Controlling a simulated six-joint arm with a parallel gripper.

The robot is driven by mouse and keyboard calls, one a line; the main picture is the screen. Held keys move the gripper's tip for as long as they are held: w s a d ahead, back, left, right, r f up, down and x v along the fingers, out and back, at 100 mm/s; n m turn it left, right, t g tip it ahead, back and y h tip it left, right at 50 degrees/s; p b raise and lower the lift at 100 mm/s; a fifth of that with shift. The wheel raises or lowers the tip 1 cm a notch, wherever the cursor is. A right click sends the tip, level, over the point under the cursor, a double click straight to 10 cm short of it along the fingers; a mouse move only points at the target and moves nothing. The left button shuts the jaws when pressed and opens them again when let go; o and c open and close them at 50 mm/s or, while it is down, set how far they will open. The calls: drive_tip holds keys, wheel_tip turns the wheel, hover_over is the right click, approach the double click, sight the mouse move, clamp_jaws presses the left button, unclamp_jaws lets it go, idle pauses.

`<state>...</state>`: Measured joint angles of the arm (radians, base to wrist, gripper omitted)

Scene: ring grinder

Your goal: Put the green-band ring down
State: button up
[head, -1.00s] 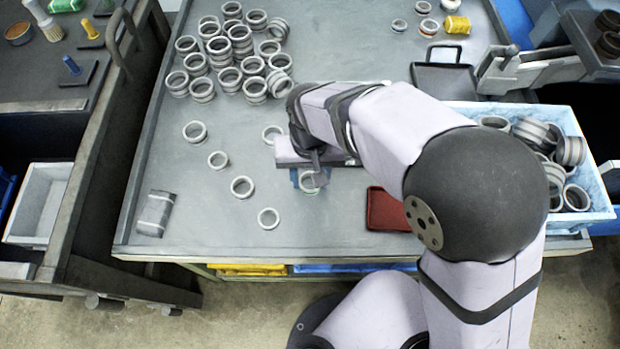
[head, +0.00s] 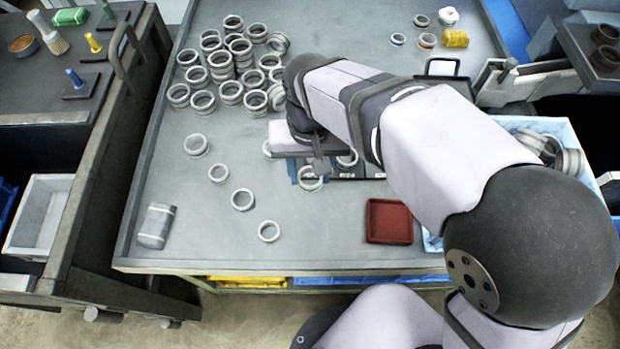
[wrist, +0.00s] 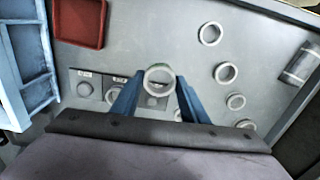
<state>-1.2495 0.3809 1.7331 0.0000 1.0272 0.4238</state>
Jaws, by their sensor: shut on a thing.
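My gripper (wrist: 154,84) has blue fingers, one on each side of a light grey ring (wrist: 160,77), and is shut on it. In the head view, the gripper (head: 308,174) and the held ring (head: 310,179) are at the table's middle, partly under my arm. In the wrist view, a dark strip with pale labels (wrist: 88,75) and round spots lies behind the held ring. I cannot tell whether the ring touches it. The strip also shows in the head view (head: 374,171), partly hidden by my arm.
A red tray (head: 389,222) lies right of the gripper. Several loose rings (head: 242,200) lie to the left, with stacked rings (head: 229,86) farther back. A blue bin with rings (head: 575,150) stands at right.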

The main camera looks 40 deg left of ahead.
drive_tip(key=shift+r, duration=0.9)
drive_tip(key=w+d+r+m+p, duration=0.1)
drive_tip(key=w+d+r+m, duration=0.2)
drive_tip(key=w, duration=0.4)
drive_tip(key=n, duration=0.3)
hover_over(389, 223)
drive_tip(key=shift+f+p, duration=0.45)
drive_tip(key=shift+f, duration=0.7)
drive_tip(key=shift+f+b, duration=0.55)
drive_tip(key=shift+f, duration=4.45)
